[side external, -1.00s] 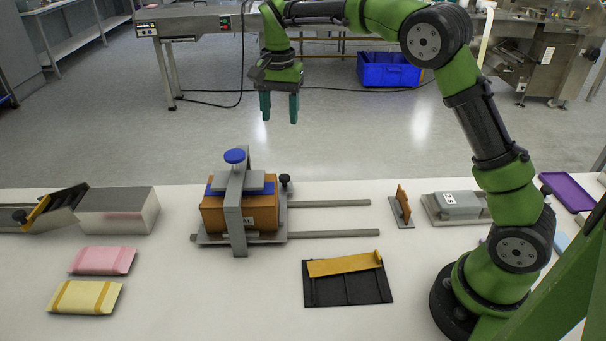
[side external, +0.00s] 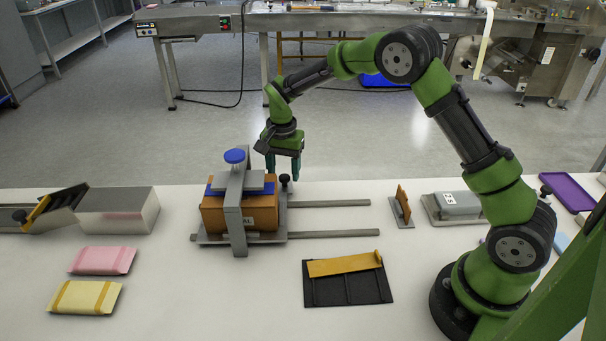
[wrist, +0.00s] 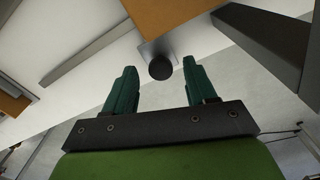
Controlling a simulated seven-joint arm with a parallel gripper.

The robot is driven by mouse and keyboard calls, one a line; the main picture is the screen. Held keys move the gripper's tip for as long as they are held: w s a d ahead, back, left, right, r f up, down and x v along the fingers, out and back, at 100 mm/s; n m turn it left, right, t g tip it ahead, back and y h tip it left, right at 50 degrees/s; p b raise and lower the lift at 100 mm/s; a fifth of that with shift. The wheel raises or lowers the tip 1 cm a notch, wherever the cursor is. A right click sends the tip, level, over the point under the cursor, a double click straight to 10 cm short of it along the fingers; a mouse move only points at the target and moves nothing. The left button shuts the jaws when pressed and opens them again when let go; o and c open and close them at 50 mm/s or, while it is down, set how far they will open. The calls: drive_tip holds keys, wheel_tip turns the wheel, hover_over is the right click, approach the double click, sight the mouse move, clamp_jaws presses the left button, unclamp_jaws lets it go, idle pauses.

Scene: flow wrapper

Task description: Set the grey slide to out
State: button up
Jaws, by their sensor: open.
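The grey slide (side external: 213,240) is a flat plate on two grey rails (side external: 335,234), at their left end in the side external view. An orange-brown box (side external: 262,215) sits on it under a grey frame with a blue knob. A black knob (side external: 285,180) stands at the slide's right side; it also shows in the wrist view (wrist: 160,67). My gripper (side external: 284,172) is open and points down at this knob. In the wrist view the knob appears between the two green fingers, near their tips. Contact between fingers and knob cannot be told.
The rails run clear to the right, towards a small stand with an orange plate (side external: 402,204). A grey block (side external: 458,205) stands beyond it. A black tray (side external: 345,290) lies in front. Pink (side external: 102,260) and yellow (side external: 85,297) packs and a metal box (side external: 115,213) lie left.

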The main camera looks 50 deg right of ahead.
drive_tip(key=shift+f, duration=0.45)
drive_tip(key=shift+c, duration=0.2)
clamp_jaws()
